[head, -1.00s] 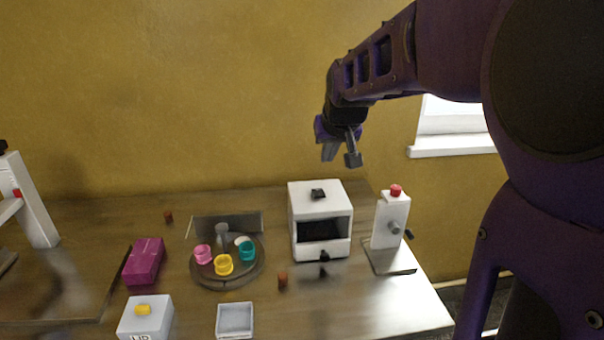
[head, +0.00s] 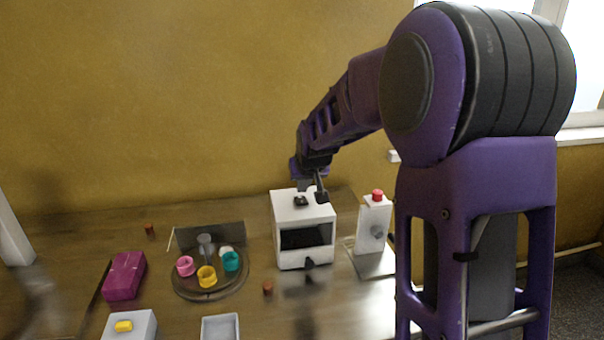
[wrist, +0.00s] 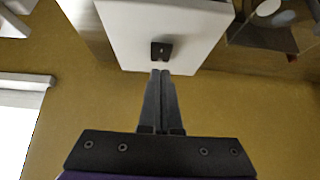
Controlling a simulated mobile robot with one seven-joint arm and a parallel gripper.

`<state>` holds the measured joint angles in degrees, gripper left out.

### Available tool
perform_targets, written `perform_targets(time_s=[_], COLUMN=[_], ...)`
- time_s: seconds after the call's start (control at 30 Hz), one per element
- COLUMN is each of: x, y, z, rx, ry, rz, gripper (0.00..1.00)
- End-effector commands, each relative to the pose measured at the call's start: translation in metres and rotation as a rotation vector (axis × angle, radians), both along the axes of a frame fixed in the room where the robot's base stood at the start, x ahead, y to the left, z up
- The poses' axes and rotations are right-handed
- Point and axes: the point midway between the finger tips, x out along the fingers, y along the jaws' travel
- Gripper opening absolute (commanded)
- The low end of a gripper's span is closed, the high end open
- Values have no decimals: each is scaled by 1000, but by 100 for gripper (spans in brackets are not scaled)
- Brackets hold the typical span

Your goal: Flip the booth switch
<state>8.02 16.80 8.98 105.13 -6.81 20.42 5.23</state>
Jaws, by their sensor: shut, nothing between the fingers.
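The booth (head: 304,222) is a white box with a dark front opening, standing on the table toward its right end. A small black switch (head: 301,201) sits on its top. My gripper (head: 304,188) is over the booth's top, close behind the switch, with its fingers pointing down. In the wrist view the black switch (wrist: 161,50) lies on the white top (wrist: 140,28), just beyond the fingertips (wrist: 160,73). The two fingers are together with nothing between them. I cannot tell whether they touch the booth.
A white device with a red button (head: 377,195) stands right of the booth. Left of it are a round tray (head: 187,290) with coloured rings, a magenta box (head: 124,275), a grey box with a yellow button (head: 124,326) and an open tray (head: 205,334). A brown cylinder (head: 268,288) stands near the booth.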

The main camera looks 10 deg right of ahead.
Motion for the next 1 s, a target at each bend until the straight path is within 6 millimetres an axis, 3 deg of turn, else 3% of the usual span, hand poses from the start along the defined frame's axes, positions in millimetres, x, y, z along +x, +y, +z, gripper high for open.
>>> perform_targets(time_s=[0.23,0.63,0.83,1.0], x=[-3,-4,-6,-6], y=[0,0,0,0], z=[-23,-24,-36,-31], rx=[0,1,-1,0], ry=[0,-1,-4,-4], rz=[0,-1,-1,-1], gripper=[0,0,0,0])
